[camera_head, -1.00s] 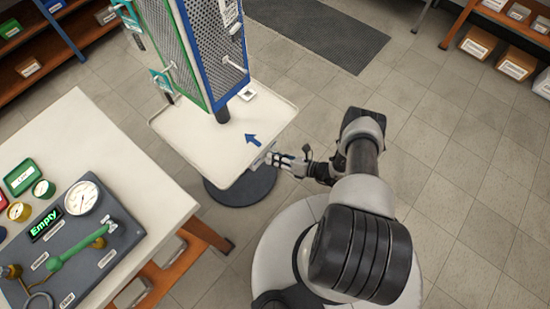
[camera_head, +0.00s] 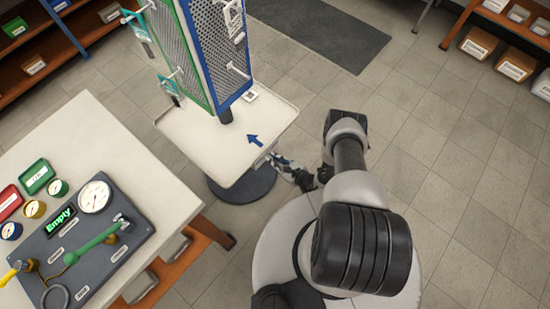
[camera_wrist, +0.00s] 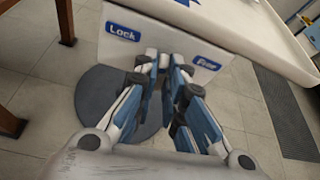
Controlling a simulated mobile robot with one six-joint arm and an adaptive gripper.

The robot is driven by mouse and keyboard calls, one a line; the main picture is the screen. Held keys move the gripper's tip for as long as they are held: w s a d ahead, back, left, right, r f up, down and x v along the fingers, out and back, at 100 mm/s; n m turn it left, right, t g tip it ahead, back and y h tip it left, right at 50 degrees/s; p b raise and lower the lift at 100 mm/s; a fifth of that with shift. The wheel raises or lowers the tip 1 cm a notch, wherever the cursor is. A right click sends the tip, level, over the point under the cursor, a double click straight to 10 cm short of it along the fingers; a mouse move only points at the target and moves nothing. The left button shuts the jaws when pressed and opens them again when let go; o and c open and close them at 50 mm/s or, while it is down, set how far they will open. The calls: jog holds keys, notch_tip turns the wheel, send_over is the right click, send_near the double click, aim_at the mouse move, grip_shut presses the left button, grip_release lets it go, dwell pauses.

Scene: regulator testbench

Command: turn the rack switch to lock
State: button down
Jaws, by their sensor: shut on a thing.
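The rack is a tall column of perforated panels (camera_head: 215,50) with blue and green frames, standing on a white tray (camera_head: 195,145). In the wrist view, a pale plate (camera_wrist: 120,45) on the tray's edge carries a blue "Lock" label (camera_wrist: 123,32) at left and a second blue label (camera_wrist: 206,63) at right, whose word is hard to read. My gripper (camera_wrist: 165,62) is at this plate between the two labels. Its fingers are shut on the rack switch, which they mostly hide. In the head view my gripper (camera_head: 275,160) is at the tray's front right edge.
A workbench (camera_head: 100,130) at left holds a gauge panel (camera_head: 80,245) with a display reading "Empty" (camera_head: 60,219). A round dark base (camera_head: 243,187) stands under the tray. Shelves with boxes are at the back. The floor at right is clear.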

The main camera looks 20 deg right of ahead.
jog(key=shift+s+a+f+n+t+h+b, duration=0.15)
jog(key=shift+n+t+h+b, duration=0.5)
jog(key=shift+n, duration=0.6)
jog(key=shift+a+f+n+t+h+b, duration=0.15)
jog(key=shift+n+t+h+b, duration=0.5)
jog(key=shift+n, duration=0.6)
jog(key=shift+r, duration=0.15)
jog(key=c, duration=1.7)
grip_release()
jog(key=shift+o, duration=0.2)
jog(key=shift+s, duration=0.1)
